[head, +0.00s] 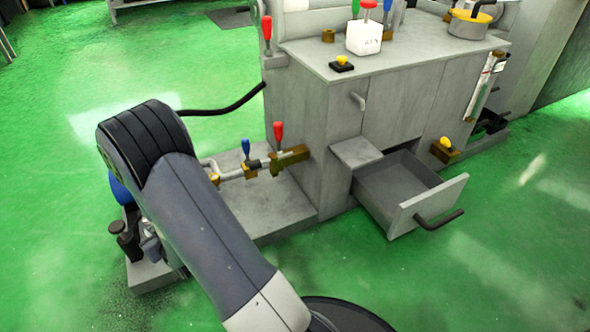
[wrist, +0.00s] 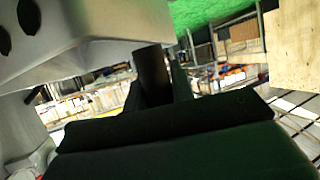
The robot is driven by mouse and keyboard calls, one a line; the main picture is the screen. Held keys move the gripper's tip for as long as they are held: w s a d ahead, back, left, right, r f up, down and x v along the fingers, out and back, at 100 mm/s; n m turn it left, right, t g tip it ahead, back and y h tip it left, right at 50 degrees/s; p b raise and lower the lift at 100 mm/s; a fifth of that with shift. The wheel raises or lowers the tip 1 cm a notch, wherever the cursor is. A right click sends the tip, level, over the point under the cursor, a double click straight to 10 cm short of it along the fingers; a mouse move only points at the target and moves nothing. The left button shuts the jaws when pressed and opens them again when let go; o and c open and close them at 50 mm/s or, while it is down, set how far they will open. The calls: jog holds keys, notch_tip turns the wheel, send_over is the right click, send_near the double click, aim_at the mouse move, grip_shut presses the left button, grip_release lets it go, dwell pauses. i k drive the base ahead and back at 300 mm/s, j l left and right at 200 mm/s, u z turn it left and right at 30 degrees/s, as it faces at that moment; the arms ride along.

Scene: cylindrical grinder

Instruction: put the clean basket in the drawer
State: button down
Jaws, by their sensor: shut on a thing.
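In the wrist view my gripper (wrist: 158,95) is shut on a dark upright bar (wrist: 152,68). I cannot tell what the bar belongs to; no basket is clearly recognisable. A large pale grey body with dark round spots (wrist: 85,35) fills the upper left, close to the bar. In the head view my arm rises from the bottom and bends at the left; my gripper is hidden there. The drawer (head: 404,218) is pulled out of the grey cabinet at the right. Its visible inside is empty, and its black handle (head: 440,220) faces the front right.
The grey cabinet (head: 300,125) has a white block (head: 364,38) and a yellow-rimmed round pot (head: 468,25) on top. Red and blue levers (head: 279,135) on a low grey base (head: 265,205) stand near my arm. Green floor is clear before the drawer.

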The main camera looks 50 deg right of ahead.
aim_at(390, 197)
jog(key=k+l+u, duration=0.1)
jog(key=l, duration=0.35)
jog(key=k+l+u, duration=0.1)
jog(key=k+l, duration=0.5)
jog(key=l, duration=0.2)
jog(key=k+l+u, duration=0.15)
jog(key=l, duration=0.25)
jog(key=k+l, duration=0.35)
jog(key=l, duration=0.15)
jog(key=k+l, duration=0.75)
jog(key=l, duration=0.25)
jog(key=i+l, duration=0.3)
jog(key=l, duration=0.2)
